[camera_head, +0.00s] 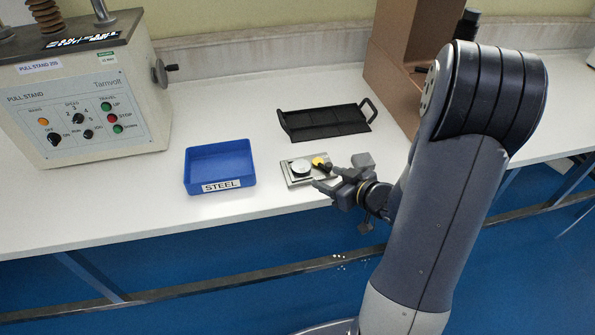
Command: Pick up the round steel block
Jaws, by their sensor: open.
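A round steel block (301,167) sits on a small metal plate (288,177) near the front edge of the white bench. It looks pale and disc-shaped. My gripper (322,175) is open, just right of the block and close to it, with its fingers pointing left. I cannot tell whether a finger touches the plate. A small yellow piece (319,160) lies on the plate right of the block, partly hidden by my gripper. The plate's right part is also hidden.
A blue bin labelled STEEL (221,187) stands left of the plate. A black tray with handles (325,123) lies behind it. A pull stand machine (85,100) is at the left. A brown box (405,50) stands at the back right. Bare bench surrounds the bin.

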